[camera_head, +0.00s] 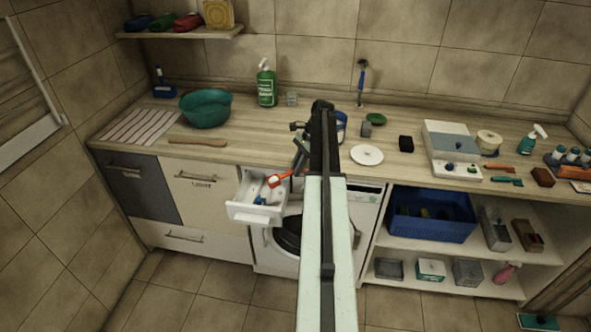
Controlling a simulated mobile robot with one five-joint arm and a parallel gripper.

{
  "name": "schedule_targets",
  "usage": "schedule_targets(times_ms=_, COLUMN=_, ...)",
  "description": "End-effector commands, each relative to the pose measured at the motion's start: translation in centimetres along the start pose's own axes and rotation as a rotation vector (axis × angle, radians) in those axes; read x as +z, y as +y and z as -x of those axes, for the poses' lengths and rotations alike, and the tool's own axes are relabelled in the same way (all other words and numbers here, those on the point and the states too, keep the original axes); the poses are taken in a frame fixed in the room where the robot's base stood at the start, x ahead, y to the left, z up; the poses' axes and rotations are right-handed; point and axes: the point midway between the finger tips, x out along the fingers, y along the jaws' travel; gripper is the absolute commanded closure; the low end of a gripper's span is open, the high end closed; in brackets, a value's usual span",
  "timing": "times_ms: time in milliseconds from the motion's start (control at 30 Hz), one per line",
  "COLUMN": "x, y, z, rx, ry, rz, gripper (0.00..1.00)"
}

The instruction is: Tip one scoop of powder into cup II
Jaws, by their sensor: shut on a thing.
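My gripper (298,160) is partly hidden beside my arm, over the front edge of the counter near the open drawer. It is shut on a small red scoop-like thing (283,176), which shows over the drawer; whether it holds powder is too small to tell. No cup label is readable, so I cannot tell which is cup II. A small grey cup-like block (366,129) stands right of my arm. A small clear cup (292,99) stands at the back. A blue-and-white container (342,126) is partly hidden behind my arm.
The white drawer (241,211) stands open with small blue things inside. A teal basin (205,109), green spray bottle (267,84), white plate (367,155) and black block (406,144) stand on the counter (240,133). Below are a washing machine (369,212) and a blue crate (431,225).

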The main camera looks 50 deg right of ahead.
Motion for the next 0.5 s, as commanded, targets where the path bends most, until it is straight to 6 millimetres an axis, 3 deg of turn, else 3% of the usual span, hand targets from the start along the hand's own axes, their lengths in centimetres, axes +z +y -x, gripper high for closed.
schedule_targets(times_ms=33, x=-0.4, y=0.0, z=-0.9, rx=0.0, ry=0.0, rz=0.0, gripper=1.0)
schedule_targets(times_ms=400, x=-1.7, y=0.0, z=-3.8, rx=0.0, ry=0.0, rz=0.001, gripper=1.0)
schedule_targets(times_ms=500, x=-1.4, y=1.1, z=-3.7, rx=-0.117, ry=0.0, rz=0.064, gripper=1.0)
